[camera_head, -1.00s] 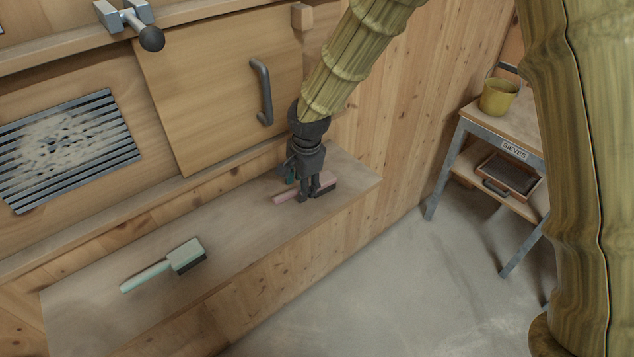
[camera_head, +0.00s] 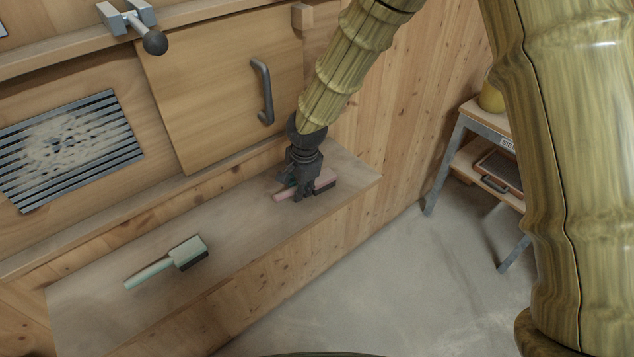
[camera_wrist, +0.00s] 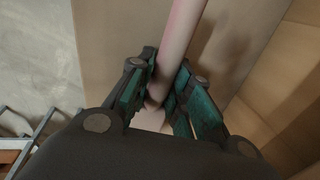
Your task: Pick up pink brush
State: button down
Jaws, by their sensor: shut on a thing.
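The pink brush (camera_head: 325,180) is at the right part of the wooden ledge, its dark bristle side (camera_head: 325,188) facing the ledge's front edge. My gripper (camera_head: 297,191) is over it and shut on it, around the handle side. In the wrist view the pink handle (camera_wrist: 179,40) runs up from between my gripper's fingers (camera_wrist: 163,95). The fingers hide part of the brush. I cannot tell whether the brush still touches the ledge.
A pale green brush (camera_head: 170,262) lies on the ledge (camera_head: 235,225) to the left. A cabinet door with a grey handle (camera_head: 262,92) and a metal grille (camera_head: 70,145) are behind.

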jog(key=shift+r, duration=0.15)
jog(key=shift+r+b, duration=0.5)
jog(key=shift+r, duration=0.1)
jog(key=shift+r+b, duration=0.5)
jog(key=shift+r, duration=0.45)
jog(key=s+d+b, duration=0.2)
jog(key=s+d, duration=0.2)
jog(key=s, duration=0.2)
jog(key=s+d+r+b, duration=0.1)
jog(key=s+d+b, duration=0.1)
jog(key=s+d, duration=0.2)
jog(key=s, duration=0.3)
jog(key=shift+s+d+r+b, duration=0.25)
jog(key=shift+d+r+b, duration=0.05)
